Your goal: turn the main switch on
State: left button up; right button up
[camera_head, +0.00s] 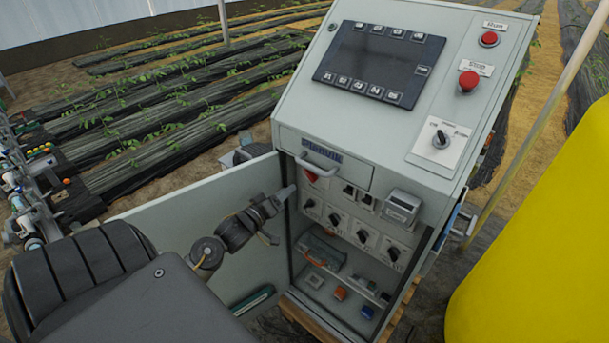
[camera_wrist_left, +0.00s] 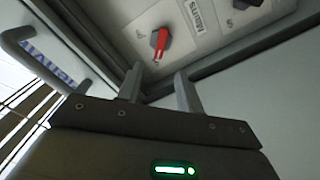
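The main switch (camera_head: 311,176) is a red rotary handle at the top left inside the open cabinet of the grey control skid. In the left wrist view the red handle (camera_wrist_left: 161,42) sits on a grey plate with a label beside it, partly readable. My left gripper (camera_head: 286,192) is at the cabinet opening, just left of and below the switch. In the left wrist view its two fingers (camera_wrist_left: 160,88) are apart with nothing between them, and the red handle is beyond the tips, not touched. My right gripper is not in view.
The cabinet door (camera_head: 205,225) stands open to the left, behind my left arm. A drawer-like panel with a handle (camera_head: 321,158) juts out above the switch. Several black rotary knobs (camera_head: 335,220) sit close below. A yellow tank (camera_head: 545,235) fills the right side.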

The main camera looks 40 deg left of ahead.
aim_at(307, 174)
pick_arm(q)
jog(key=w+p, duration=0.1)
jog(key=w, duration=0.8)
jog(key=shift+w+a+p, duration=0.1)
jog(key=shift+w+p, duration=0.3)
grip_shut()
